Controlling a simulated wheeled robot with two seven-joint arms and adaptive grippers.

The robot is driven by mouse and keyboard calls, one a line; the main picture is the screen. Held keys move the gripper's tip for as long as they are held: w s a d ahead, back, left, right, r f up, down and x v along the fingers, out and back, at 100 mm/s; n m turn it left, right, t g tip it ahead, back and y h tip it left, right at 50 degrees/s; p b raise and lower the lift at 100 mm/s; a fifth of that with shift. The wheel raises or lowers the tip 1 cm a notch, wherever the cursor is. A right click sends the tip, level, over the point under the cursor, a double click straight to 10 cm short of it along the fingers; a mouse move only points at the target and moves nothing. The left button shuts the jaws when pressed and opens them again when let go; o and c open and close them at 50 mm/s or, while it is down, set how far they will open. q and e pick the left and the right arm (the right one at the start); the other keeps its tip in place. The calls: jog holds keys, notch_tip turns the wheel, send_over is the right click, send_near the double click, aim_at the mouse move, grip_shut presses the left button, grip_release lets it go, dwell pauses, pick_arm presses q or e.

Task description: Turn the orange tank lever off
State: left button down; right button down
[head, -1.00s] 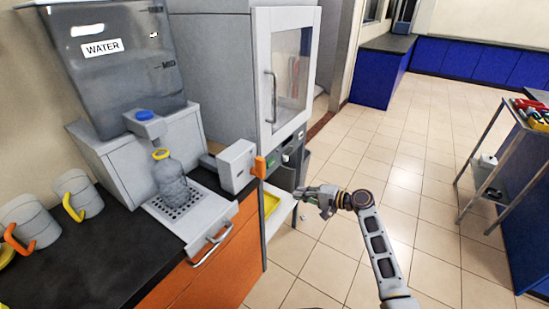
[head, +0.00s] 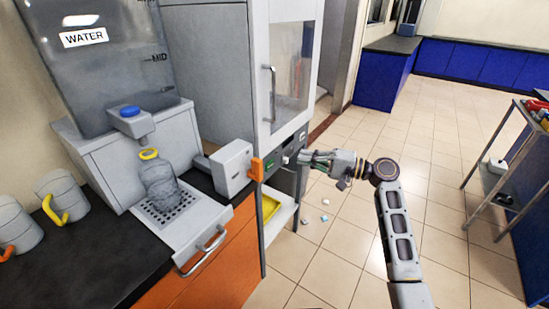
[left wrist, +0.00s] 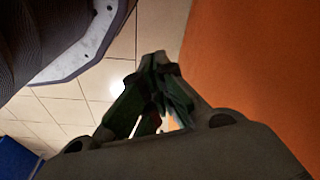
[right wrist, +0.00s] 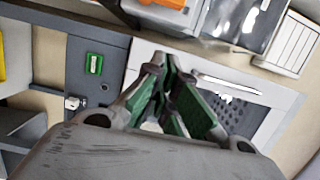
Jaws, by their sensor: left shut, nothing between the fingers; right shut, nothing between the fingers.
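A small orange block-like piece (head: 257,169), which looks like the lever, stands upright at the end of a pale grey box (head: 232,167) beside the tall cabinet. An orange part (right wrist: 165,3) also shows at the top edge of the right wrist view; I cannot tell if it is the same piece. My right gripper (head: 303,157) is shut and empty, right of the orange piece, in front of the cabinet's control panel. It shows in the right wrist view (right wrist: 165,62). My left gripper (left wrist: 160,62) is shut and empty beside an orange surface, outside the head view.
The cabinet's panel has a green display (right wrist: 94,64) and a pale knob (right wrist: 75,103). Open tiled floor lies right; a metal cart (head: 495,175) stands beyond.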

aim_at(253, 168)
jog(key=shift+a, duration=0.1)
